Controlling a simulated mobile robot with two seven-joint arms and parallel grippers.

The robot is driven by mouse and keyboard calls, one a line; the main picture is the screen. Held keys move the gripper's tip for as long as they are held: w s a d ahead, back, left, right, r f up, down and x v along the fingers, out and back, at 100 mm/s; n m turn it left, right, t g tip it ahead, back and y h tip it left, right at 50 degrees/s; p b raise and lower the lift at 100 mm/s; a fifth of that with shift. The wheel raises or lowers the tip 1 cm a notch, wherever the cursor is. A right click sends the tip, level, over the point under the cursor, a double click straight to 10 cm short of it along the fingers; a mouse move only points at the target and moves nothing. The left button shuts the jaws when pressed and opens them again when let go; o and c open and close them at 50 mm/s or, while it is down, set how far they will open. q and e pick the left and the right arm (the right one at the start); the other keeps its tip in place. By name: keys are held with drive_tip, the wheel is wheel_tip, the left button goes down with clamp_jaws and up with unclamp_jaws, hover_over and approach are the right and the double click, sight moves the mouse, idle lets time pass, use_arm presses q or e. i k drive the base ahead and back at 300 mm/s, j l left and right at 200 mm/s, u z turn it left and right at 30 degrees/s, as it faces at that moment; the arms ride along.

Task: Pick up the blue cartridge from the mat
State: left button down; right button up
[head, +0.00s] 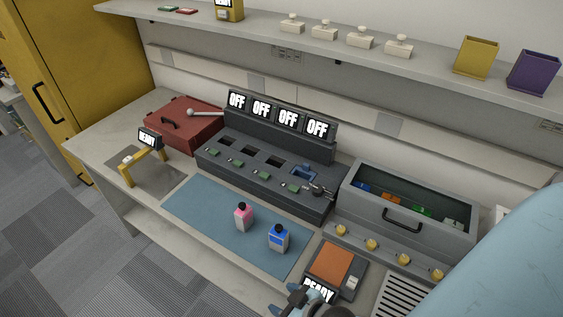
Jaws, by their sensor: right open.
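The blue cartridge (278,239), a small bottle-like piece with a dark top and a pale lower part, stands upright on the blue mat (205,207) near its right front part. A similar pink cartridge (243,217) stands on the mat to its left and a little farther back. My right gripper (300,304) is low at the bottom edge of the head view, in front of the blue cartridge and apart from it. It is open, and the picture edge cuts off part of it. My left gripper is not in view.
Behind the mat is a dark console (265,167) with several OFF screens and a blue piece in its right slot. A grey drawer bin (407,213) and an orange-topped pad (335,264) stand right. A red case (178,122) and yellow stand (143,162) are left.

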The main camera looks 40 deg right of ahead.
sight(279, 237)
drive_tip(key=k+z, duration=0.3)
drive_tip(key=k+l+z, duration=0.15)
drive_tip(key=k+z, duration=0.2)
drive_tip(key=i+l+z, duration=0.1)
drive_tip(key=i, duration=0.3)
